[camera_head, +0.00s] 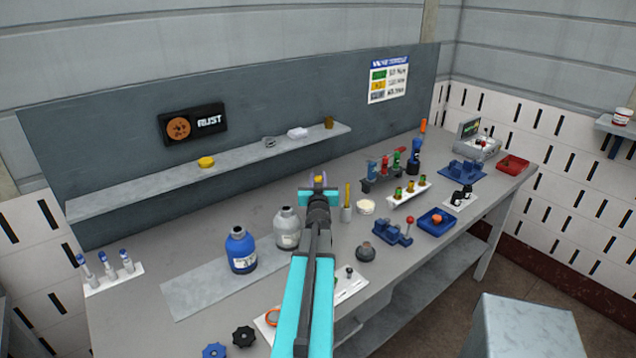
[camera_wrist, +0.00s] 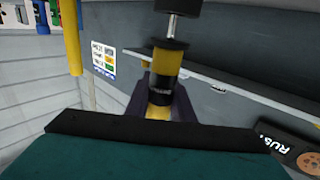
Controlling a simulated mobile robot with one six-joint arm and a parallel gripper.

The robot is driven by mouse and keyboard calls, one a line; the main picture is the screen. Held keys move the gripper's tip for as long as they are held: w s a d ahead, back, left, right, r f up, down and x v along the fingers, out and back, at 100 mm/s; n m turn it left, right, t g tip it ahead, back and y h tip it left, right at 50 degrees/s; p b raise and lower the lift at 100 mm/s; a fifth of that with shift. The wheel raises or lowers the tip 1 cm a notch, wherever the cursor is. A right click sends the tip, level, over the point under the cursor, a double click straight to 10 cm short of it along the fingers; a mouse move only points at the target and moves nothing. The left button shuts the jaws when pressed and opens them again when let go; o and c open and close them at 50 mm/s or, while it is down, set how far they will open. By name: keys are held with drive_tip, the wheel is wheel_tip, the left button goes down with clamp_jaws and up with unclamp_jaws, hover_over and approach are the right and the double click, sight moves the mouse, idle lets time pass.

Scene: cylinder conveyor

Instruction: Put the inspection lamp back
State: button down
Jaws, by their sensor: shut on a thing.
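My gripper (camera_head: 319,188) is above the workbench, in front of the long wall shelf. In the wrist view, its dark fingers (camera_wrist: 157,98) are shut on a yellow and black cylindrical thing, which I take for the inspection lamp (camera_wrist: 165,65). A silver and black end of it reaches past the top of that picture. In the head view only a small yellow part of the lamp (camera_head: 319,179) shows between the fingers. My arm hides the rest. I cannot tell which place on the bench or shelf belongs to the lamp.
A blue bottle (camera_head: 241,250) and a grey bottle (camera_head: 287,229) stand left of my arm. The wall shelf (camera_head: 240,164) holds several small things. A tube rack (camera_head: 382,180), blue fixtures (camera_head: 392,233) and a red tray (camera_head: 513,165) stand to the right. A grey mat (camera_head: 190,291) has clear space.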

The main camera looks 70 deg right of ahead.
drive_tip(key=shift+f, duration=0.65)
drive_tip(key=shift+f+b, duration=0.45)
drive_tip(key=shift+f, duration=0.05)
drive_tip(key=c, duration=1.5)
unclamp_jaws()
drive_tip(key=shift+c, duration=0.2)
drive_tip(key=shift+r, duration=0.2)
